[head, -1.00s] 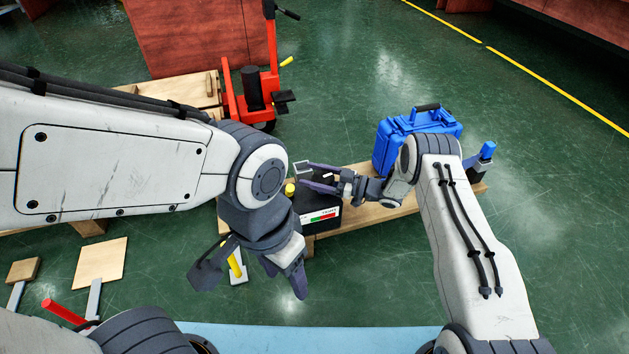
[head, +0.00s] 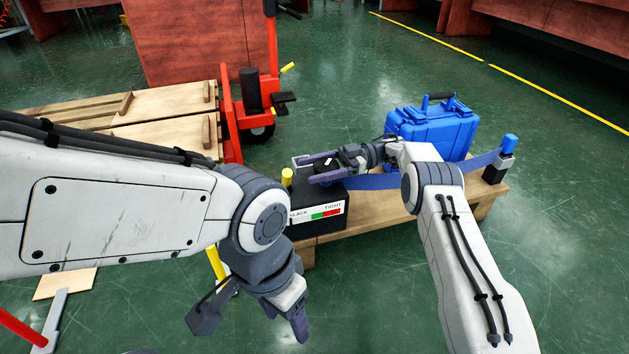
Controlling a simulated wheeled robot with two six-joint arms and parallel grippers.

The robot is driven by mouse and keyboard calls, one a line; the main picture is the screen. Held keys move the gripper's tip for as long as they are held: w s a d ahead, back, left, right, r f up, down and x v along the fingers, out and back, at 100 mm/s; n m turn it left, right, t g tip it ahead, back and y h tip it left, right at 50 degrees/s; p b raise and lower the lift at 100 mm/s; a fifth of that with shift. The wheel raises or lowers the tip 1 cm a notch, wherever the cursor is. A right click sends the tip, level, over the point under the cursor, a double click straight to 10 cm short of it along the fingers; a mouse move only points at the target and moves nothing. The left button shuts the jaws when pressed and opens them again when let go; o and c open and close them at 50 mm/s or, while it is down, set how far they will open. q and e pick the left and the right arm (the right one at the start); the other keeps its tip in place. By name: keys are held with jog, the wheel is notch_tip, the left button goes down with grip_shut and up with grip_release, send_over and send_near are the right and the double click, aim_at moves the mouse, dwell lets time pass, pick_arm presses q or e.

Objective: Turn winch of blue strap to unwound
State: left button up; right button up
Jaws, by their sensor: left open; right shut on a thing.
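The black winch box (head: 330,222) stands on the left part of a low wooden bench, with a SLACK–TIGHT gauge in white, green and red on its front. The gauge's pointer is not clear. A yellow knob (head: 287,177) sticks up at its left corner. The blue strap (head: 376,182) runs right from the box, partly behind my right arm, to a dark post with a blue cap (head: 509,143). My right gripper (head: 312,169) is over the box top, its fingers shut around a dark winch knob (head: 326,165), mostly hidden. My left gripper (head: 285,317) hangs open and empty in front of the box.
A red pallet jack (head: 231,115) and wooden pallets (head: 160,128) are at the back left. A yellow handle (head: 214,262) is beside my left gripper. The floor at the right is clear.

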jog(key=shift+s+d+n+g+b, duration=0.1)
jog(key=shift+n+g+b, duration=0.35)
jog(key=shift+b, duration=0.4)
jog(key=o, duration=1.2)
jog(key=shift+o, duration=0.2)
